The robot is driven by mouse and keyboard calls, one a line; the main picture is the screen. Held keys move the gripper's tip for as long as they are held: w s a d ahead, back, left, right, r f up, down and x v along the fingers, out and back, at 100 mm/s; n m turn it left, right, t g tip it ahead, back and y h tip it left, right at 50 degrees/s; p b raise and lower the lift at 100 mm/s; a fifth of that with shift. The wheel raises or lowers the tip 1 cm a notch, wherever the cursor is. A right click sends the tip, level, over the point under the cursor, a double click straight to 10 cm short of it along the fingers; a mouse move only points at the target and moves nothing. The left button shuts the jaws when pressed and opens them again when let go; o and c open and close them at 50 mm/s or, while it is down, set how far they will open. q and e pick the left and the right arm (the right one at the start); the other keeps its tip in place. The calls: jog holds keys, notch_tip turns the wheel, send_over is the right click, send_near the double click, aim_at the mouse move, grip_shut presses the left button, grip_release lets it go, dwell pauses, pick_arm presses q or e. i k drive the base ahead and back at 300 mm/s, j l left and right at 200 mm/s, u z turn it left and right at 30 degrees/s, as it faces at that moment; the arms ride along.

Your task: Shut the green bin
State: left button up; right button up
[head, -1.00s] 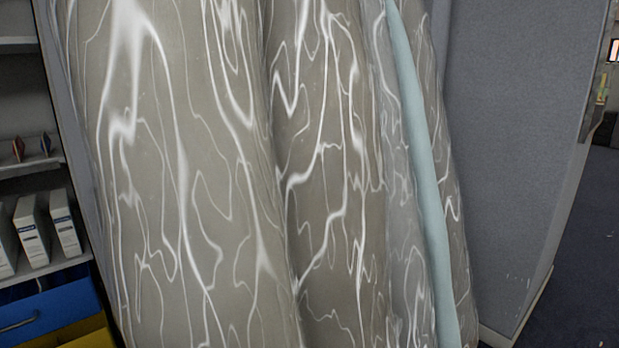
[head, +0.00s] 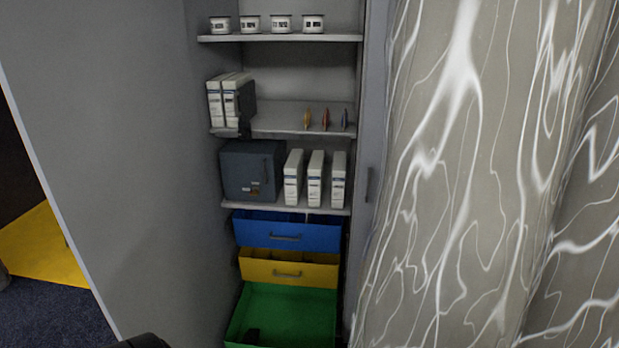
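The green bin (head: 290,308) is the lowest of the coloured bins in the cabinet at the centre of the head view. It is pulled out, and I look down into its inside. The bin's front is cut off or hidden at the bottom edge of the picture. The blue bin (head: 286,234) and the yellow bin (head: 288,269) sit above it, each with a grey handle, and the green bin reaches further out than they do. Neither of my grippers is in view.
Shelves above hold white binders (head: 315,178), a dark grey box (head: 252,171) and several mugs (head: 281,23). A grey door or panel (head: 130,150) stands at the left. Large marbled beige shapes (head: 480,170) fill the right. A yellow floor patch (head: 45,250) shows far left.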

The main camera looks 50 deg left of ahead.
aim_at(285, 316)
jog(key=u, duration=1.75)
